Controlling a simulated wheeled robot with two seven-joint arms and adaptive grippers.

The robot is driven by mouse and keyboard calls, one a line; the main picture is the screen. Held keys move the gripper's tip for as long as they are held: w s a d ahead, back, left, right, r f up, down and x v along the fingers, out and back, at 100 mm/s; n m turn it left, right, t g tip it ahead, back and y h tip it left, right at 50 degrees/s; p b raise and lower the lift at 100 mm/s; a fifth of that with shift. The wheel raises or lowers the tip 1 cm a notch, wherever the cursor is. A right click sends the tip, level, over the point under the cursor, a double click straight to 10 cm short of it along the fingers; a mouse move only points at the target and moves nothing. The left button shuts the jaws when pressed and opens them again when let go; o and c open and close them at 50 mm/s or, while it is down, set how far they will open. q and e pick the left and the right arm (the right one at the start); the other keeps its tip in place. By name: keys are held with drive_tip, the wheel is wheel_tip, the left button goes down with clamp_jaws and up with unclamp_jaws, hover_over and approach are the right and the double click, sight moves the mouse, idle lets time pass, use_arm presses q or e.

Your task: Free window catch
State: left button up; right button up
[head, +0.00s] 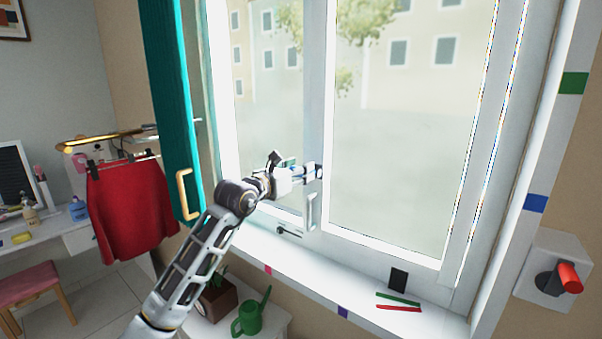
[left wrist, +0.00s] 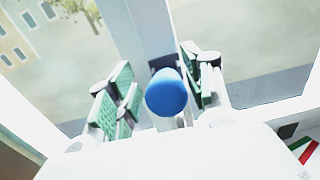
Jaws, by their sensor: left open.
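The window (head: 405,130) has a white frame with a middle upright. A blue rounded knob, apparently the window catch (left wrist: 168,92), shows in the left wrist view in front of that upright. My left gripper (head: 300,172) is at the upright; in the left wrist view its open green-padded fingers (left wrist: 160,88) stand on either side of the blue knob. A gap shows between knob and left pads; contact on the right side is unclear. In the head view the gripper mostly hides the knob. A pale upright handle (head: 312,211) sits just below. My right gripper is not in view.
Green and red strips (head: 398,299) lie on the sill (head: 350,285). A red-handled switch (head: 568,278) is on the right wall. A green watering can (head: 250,318) stands below.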

use_arm(q)
drive_tip(key=b+v, duration=0.2)
drive_tip(key=v, duration=0.6)
idle(0.8)
idle(0.4)
